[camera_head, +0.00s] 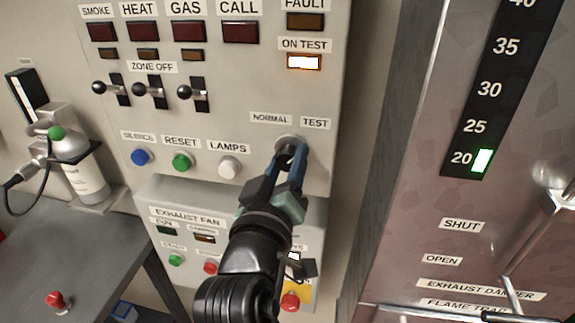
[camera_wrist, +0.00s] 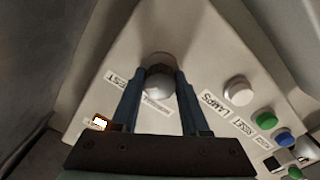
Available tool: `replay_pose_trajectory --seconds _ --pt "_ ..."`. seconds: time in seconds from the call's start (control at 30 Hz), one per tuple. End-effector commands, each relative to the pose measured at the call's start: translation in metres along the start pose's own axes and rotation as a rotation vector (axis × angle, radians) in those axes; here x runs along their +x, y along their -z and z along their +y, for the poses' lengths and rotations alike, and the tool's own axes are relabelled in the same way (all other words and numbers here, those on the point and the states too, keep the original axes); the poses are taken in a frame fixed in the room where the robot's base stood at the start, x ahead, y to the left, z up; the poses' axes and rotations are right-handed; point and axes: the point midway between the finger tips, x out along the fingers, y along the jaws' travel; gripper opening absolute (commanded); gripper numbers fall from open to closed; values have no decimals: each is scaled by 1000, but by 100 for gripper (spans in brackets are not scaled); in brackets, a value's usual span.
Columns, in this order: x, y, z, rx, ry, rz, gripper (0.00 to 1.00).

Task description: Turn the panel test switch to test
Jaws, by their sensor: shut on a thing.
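The panel test switch (camera_head: 291,141) is a round knob on the upper panel, below the NORMAL label (camera_head: 270,118) and the TEST label (camera_head: 315,124). My gripper (camera_head: 286,158) is shut on the knob, with blue fingers on either side of it. The knob also shows in the wrist view (camera_wrist: 159,83) between the fingertips (camera_wrist: 160,76). The fingers hide part of the knob, so I cannot tell exactly where it points. The ON TEST lamp (camera_head: 304,62) is lit white with an orange rim.
Silence (camera_head: 142,157), reset (camera_head: 182,162) and lamps (camera_head: 229,167) buttons stick out left of the switch. Zone-off levers (camera_head: 150,89) are above them. The exhaust fan panel (camera_head: 180,235) is below, partly behind my arm. A metal cabinet (camera_head: 400,190) stands at the right.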

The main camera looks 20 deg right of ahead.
Motion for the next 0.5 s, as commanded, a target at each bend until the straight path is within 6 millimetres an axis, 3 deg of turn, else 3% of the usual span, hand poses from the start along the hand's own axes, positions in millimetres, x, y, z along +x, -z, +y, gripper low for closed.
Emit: replay_pose_trajectory --seconds 0.43,0.47,0.5 --pt "0 -1 -1 13 2 -2 0" --pt "0 -1 -1 13 2 -2 47" --pt "0 0 -1 13 2 -2 54"
